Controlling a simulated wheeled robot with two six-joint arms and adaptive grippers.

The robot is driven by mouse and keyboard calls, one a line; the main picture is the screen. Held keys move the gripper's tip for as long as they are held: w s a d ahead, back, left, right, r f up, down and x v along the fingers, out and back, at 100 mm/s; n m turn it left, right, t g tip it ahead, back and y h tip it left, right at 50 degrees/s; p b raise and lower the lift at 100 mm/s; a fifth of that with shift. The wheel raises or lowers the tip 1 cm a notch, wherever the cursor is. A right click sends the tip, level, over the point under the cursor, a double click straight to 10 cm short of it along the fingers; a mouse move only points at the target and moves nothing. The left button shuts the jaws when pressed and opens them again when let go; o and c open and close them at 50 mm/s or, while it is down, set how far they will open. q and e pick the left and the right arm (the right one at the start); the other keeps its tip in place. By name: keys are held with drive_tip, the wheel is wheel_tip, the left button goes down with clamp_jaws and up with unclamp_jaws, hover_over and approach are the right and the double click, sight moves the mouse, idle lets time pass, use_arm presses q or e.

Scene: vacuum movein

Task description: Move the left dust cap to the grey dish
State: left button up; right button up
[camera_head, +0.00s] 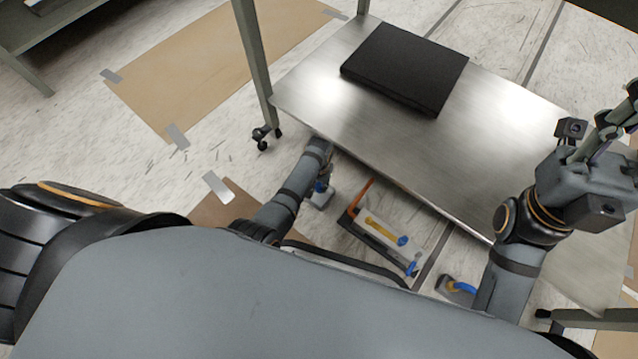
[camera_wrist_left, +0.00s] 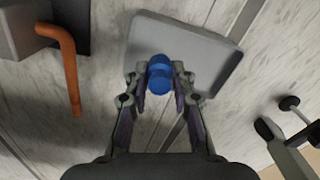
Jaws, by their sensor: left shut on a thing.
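The left dust cap is a small blue cylinder (camera_wrist_left: 158,75) in the left wrist view. My left gripper (camera_wrist_left: 160,80) is shut on it, one finger on each side. The cap is over the near left part of the grey dish (camera_wrist_left: 205,52), a shallow tray with a raised rim; I cannot tell whether it touches the dish. In the head view my left gripper (camera_head: 321,186) reaches down beside the metal shelf, over the grey dish (camera_head: 321,201), and mostly hides the cap. My right gripper (camera_head: 612,128) is at the right edge, above the shelf; its jaw opening is unclear.
A metal shelf (camera_head: 400,150) carries a black flat box (camera_head: 405,68). Right of the dish, a unit with an orange handle (camera_head: 356,203), yellow bar (camera_head: 381,230) and blue parts lies low. A grey and blue object (camera_head: 456,288) is farther right. Cardboard sheets (camera_head: 215,65) lie on the floor.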

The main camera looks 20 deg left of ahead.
use_arm(q)
drive_tip(key=shift+f, duration=0.2)
idle(0.5)
drive_tip(key=shift+f, duration=0.15)
idle(0.3)
drive_tip(key=shift+f, duration=0.45)
drive_tip(key=shift+f, duration=0.15)
drive_tip(key=shift+f+b, duration=0.3)
drive_tip(key=shift+f, duration=0.05)
idle(0.4)
drive_tip(key=o, duration=0.8)
drive_tip(key=shift+o, duration=0.2)
drive_tip(key=o, duration=0.4)
